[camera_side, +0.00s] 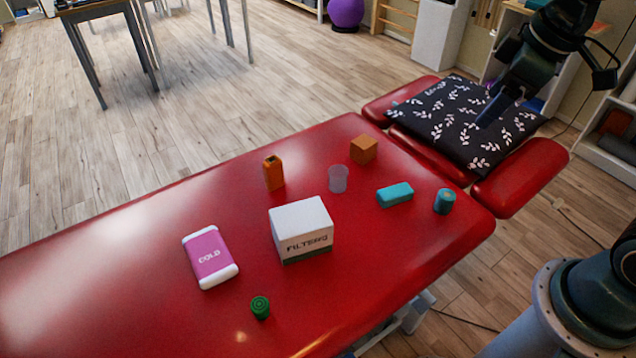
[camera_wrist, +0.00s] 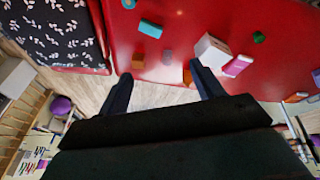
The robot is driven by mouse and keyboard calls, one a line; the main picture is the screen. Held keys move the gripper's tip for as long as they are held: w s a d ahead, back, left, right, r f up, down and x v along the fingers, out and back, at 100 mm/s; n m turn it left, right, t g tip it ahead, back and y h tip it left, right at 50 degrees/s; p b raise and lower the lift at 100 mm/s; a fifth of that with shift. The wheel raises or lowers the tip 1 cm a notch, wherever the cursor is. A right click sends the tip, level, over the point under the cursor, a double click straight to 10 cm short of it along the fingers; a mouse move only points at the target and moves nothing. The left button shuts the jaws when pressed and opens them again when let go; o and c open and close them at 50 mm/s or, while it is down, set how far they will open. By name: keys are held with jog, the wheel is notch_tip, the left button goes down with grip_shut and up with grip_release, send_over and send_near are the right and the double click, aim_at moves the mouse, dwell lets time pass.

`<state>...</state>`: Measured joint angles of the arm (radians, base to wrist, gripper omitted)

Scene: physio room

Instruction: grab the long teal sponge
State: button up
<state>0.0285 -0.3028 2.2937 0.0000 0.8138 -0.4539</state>
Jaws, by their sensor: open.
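The long teal sponge (camera_side: 395,195) is a small teal block lying flat on the red treatment table (camera_side: 130,235), near its right end. It also shows in the wrist view (camera_wrist: 151,29), near the top, beyond my fingertips. My gripper (camera_side: 497,105) is up at the right in the side view, over the dark leaf-patterned cushion and apart from the sponge. In the wrist view my gripper (camera_wrist: 160,78) has its two fingers spread with nothing held between them.
A teal roll (camera_side: 444,202) stands right of the sponge. The patterned cushion (camera_side: 460,115) covers the headrest.

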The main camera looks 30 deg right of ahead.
jog(key=w+d+f+n+g, duration=0.2)
jog(key=w+f+n, duration=0.4)
jog(key=w+f, duration=0.4)
jog(key=n+g, duration=0.2)
jog(key=n, duration=0.3)
send_over(396, 191)
notch_tip(396, 191, down, 14)
jog(key=shift+r, duration=0.2)
jog(key=shift+w+a, duration=0.1)
jog(key=shift+f, duration=4.25)
jog(key=shift+f, duration=2.6)
jog(key=c, duration=1)
